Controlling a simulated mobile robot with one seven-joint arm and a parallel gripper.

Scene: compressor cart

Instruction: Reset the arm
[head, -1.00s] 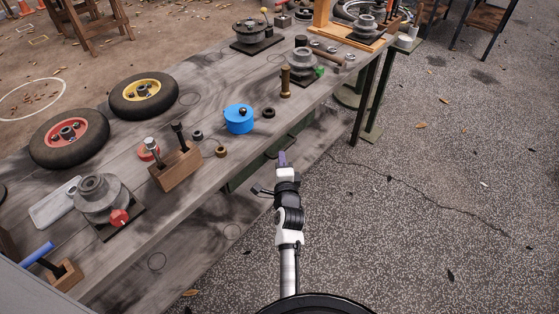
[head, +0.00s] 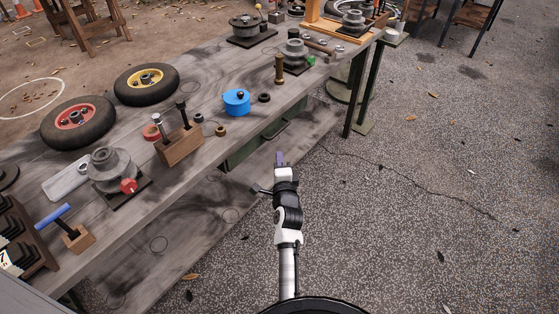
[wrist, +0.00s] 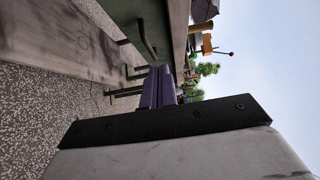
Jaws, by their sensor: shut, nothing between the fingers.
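My gripper (head: 280,159) is at the end of my arm, low in the middle of the head view, in front of the bench's near edge. Its purple fingers are together and hold nothing. They also show in the wrist view (wrist: 158,88), pointing along the bench's underside. The arm stands out over the floor, and I see no contact with the bench.
The long wooden bench (head: 221,145) carries two wheels (head: 77,122), a wooden block with tools (head: 180,147), a blue container (head: 236,101) and several metal parts. A green drawer (head: 250,146) hangs under its edge. The speckled floor (head: 400,220) on the right is clear.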

